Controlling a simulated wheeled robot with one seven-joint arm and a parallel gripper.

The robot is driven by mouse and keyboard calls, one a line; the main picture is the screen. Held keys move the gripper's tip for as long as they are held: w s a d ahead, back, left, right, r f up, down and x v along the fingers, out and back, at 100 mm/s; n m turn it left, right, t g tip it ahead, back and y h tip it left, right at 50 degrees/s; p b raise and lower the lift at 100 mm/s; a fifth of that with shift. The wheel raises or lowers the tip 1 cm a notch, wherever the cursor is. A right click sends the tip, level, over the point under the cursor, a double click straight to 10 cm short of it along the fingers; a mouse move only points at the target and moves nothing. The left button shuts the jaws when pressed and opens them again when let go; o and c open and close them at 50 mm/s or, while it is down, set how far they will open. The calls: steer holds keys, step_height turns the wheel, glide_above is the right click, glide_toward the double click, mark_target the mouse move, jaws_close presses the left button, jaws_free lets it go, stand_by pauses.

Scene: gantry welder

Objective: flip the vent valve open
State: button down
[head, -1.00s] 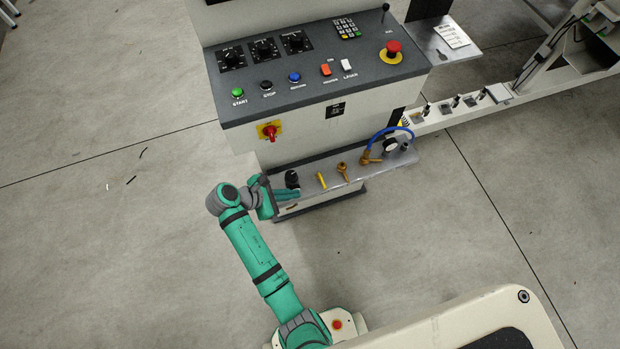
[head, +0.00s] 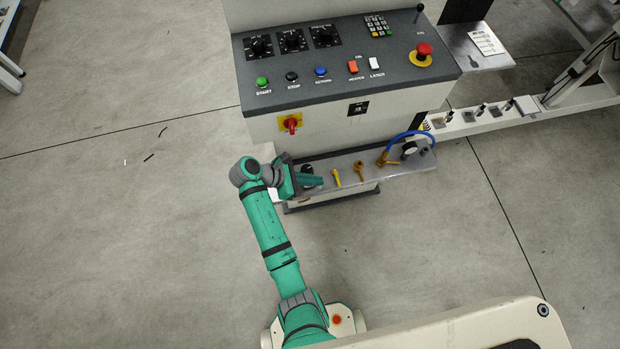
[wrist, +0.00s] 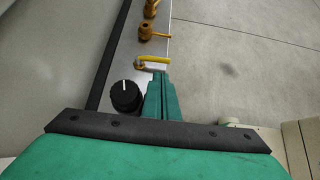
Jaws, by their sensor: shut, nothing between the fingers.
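Small valves line the metal shelf (head: 398,167) below the control panel; I cannot read any label naming the vent valve. A valve with a yellow lever (head: 337,178) is nearest my gripper, and its lever points right in the wrist view (wrist: 153,59). A brass valve (head: 359,169) stands beyond it, also in the wrist view (wrist: 148,31). My gripper (head: 322,181) is shut and empty over the shelf's left part. In the wrist view its fingertips (wrist: 161,75) are just short of the yellow lever; I cannot tell whether they touch.
A black knob (wrist: 126,95) sits left of my fingers in the wrist view. A brass fitting with a blue hose (head: 386,158) and a gauge (head: 409,149) stand farther right. A red rotary switch (head: 291,124) is above. Open floor lies in front.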

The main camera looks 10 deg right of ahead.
mark_target(337, 178)
steer(key=shift+x, duration=2.75)
